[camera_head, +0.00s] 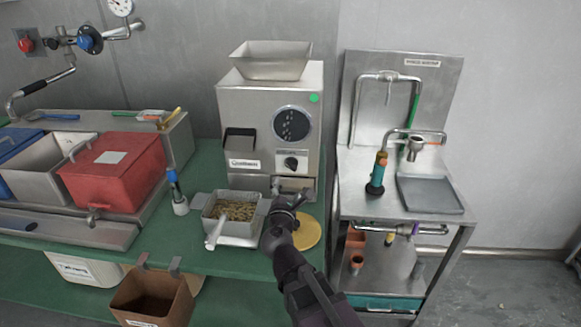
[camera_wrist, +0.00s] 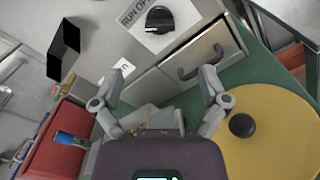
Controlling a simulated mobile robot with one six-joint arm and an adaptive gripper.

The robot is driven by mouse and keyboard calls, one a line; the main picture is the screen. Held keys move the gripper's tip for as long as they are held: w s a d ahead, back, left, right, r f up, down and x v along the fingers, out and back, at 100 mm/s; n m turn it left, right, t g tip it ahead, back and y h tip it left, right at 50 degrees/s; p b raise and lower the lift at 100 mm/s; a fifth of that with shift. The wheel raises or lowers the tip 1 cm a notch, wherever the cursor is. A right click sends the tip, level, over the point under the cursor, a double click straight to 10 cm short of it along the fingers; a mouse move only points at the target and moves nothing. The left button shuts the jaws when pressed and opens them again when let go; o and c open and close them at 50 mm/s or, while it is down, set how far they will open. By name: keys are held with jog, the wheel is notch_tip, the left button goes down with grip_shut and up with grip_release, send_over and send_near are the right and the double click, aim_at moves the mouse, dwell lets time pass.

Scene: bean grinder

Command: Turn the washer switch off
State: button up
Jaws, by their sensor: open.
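A black rotary knob (camera_head: 291,163) is on the front of the steel grinder-like machine (camera_head: 265,105). It also shows at the top of the wrist view (camera_wrist: 160,18), on a white plate with partly readable "RUN" lettering. No switch is legibly marked as the washer's. My gripper (camera_head: 288,193) is in front of the machine's lower drawer, below the knob. Its fingers (camera_wrist: 158,78) are spread and empty, apart from the knob.
A steel pan of beans (camera_head: 226,211) sits left of my gripper. A yellow disc (camera_head: 309,236) lies to its right. A red bin (camera_head: 112,170) stands on the left, and a brown box (camera_head: 150,297) hangs at the front. A gap separates bench and stand.

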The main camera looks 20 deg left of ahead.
aim_at(290, 168)
jog(key=x, duration=1.1)
jog(key=shift+a, duration=0.1)
jog(key=c, duration=1.2)
